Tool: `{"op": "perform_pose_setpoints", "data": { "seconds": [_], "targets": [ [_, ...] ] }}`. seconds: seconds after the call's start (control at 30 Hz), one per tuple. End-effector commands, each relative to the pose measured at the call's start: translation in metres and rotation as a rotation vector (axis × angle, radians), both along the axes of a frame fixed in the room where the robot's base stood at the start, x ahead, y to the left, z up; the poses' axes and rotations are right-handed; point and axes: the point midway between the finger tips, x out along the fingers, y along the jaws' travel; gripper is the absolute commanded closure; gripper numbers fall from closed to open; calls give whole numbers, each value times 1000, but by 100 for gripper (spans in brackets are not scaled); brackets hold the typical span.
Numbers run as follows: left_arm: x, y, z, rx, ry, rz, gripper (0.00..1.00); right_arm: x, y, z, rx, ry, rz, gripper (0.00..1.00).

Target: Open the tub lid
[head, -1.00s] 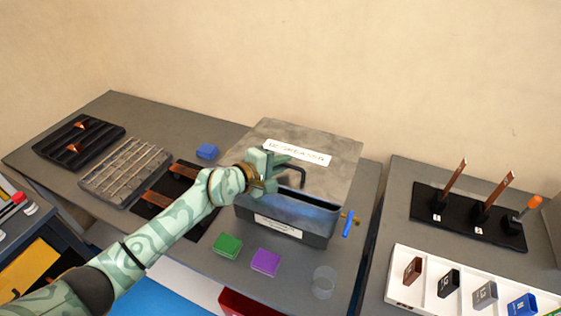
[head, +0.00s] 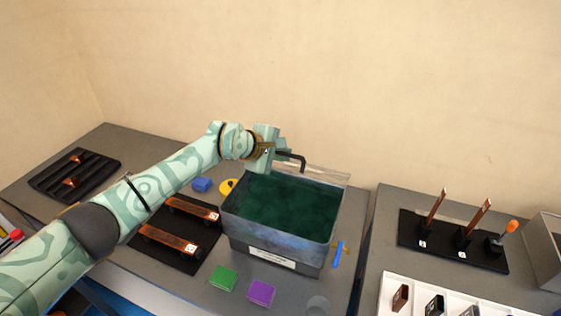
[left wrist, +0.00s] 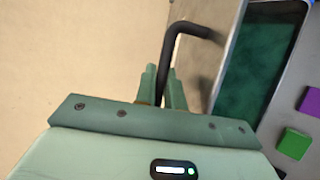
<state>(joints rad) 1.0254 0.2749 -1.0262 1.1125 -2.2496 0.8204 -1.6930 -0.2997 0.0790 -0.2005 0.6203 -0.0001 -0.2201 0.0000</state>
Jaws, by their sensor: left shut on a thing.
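The grey metal tub (head: 232,222) stands on the bench with its top open, showing dark green contents inside. Its lid (head: 325,175) is swung up at the back edge, seen nearly edge-on in the head view. The lid also shows in the left wrist view (left wrist: 232,45). A black bent handle (head: 298,158) sticks out from the lid; it also shows in the left wrist view (left wrist: 188,29). My left gripper (head: 279,156) is shut on the handle, above the tub's back; its fingers close around the handle in the left wrist view (left wrist: 163,88). My right gripper is not in view.
Green (head: 223,278) and purple (head: 262,292) blocks lie before the tub. A blue-handled tool (head: 339,254) lies to its right. A black stand (head: 450,243) is on the right bench.

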Motion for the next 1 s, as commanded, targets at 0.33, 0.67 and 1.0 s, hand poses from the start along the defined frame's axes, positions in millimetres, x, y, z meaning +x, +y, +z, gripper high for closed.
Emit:
{"op": "perform_pose_setpoints", "data": {
  "seconds": [0.33, 0.67, 1.0],
  "targets": [
    [1, 0, 2, -1, -3, 0, 100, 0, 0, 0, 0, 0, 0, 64],
    [1, 0, 1, -1, -4, 0, 68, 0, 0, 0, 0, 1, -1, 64],
    [-18, 22, 23, 1, -7, 0, 68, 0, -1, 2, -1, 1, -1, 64]
  ]
}}
